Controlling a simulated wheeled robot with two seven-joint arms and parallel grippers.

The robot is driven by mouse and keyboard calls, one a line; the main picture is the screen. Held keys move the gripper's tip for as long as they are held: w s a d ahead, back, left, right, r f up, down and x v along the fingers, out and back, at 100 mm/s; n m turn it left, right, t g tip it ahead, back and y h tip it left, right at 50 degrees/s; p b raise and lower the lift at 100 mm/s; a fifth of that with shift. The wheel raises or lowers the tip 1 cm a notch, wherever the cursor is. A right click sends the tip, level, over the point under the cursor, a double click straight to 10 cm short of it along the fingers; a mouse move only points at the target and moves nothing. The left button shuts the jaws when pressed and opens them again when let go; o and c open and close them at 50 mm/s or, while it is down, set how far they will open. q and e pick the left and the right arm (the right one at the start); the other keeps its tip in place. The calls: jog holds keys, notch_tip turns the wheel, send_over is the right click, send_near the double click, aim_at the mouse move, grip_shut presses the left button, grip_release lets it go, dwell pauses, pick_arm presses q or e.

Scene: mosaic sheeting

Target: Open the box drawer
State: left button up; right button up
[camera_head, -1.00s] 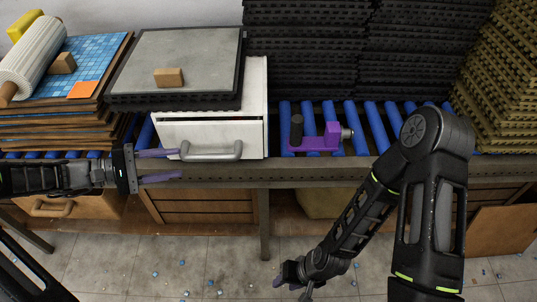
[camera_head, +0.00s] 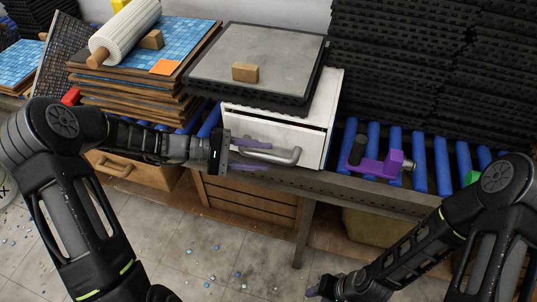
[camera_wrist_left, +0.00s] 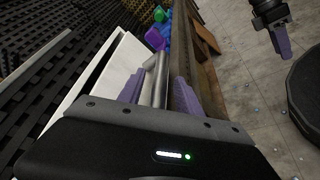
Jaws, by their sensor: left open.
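The white box (camera_head: 335,95) stands on the roller bench under a grey slab. Its drawer front (camera_head: 275,128) has a narrow dark gap along its top edge. A grey bar handle (camera_head: 290,156) is on the front. My left gripper (camera_head: 262,156) is open at the handle's left part, one purple finger above and one below. In the left wrist view, the handle (camera_wrist_left: 160,78) lies between the two fingers (camera_wrist_left: 158,90); contact cannot be told. My right gripper (camera_head: 322,288) is low at the bottom edge, clear of the box; its jaw state is unclear.
A grey slab (camera_head: 260,58) with a small wooden block (camera_head: 245,72) covers the box top. A purple tool (camera_head: 378,165) lies on the blue rollers to the right. Stacked sheets (camera_head: 135,95) stand left. A metal rail (camera_head: 365,192) edges the bench; floor space is in front.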

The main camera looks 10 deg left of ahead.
pick_arm(q)
jog(key=shift+x, duration=1.25)
jog(key=shift+a, duration=0.1)
grip_shut()
dwell(0.4)
